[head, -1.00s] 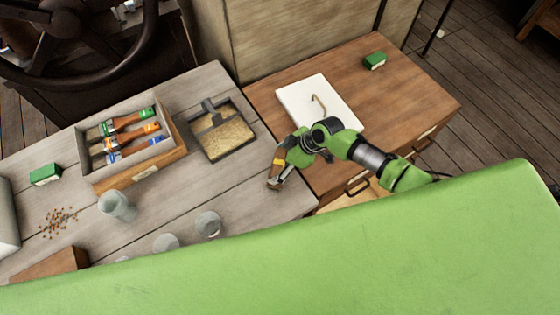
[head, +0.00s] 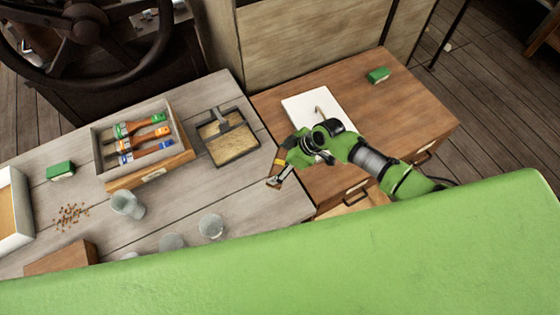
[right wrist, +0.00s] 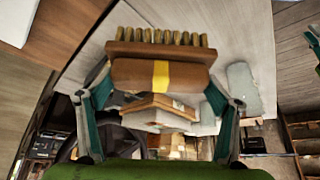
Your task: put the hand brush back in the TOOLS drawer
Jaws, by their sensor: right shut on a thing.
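The hand brush (right wrist: 193,75) is a brown wooden block with a yellow band and pale bristles. It fills the space between the fingers of my right gripper (right wrist: 158,92) in the right wrist view. In the head view my right gripper (head: 277,178) is shut on it, over the seam between the grey plank table and the brown cabinet. Only a small brown and yellow part of the brush shows there. A pale opening (head: 345,207) shows at the cabinet's front, partly hidden by my green body; I cannot read any drawer label. My left gripper is out of view.
The cabinet top (head: 400,110) carries a white board (head: 305,106) with a hook and a green block (head: 378,75). The table holds a wooden box (head: 120,183) of paintbrushes, a dustpan-like tray (head: 228,142), glass jars (head: 211,227) and another green block (head: 60,170). A handwheel (head: 85,30) stands behind.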

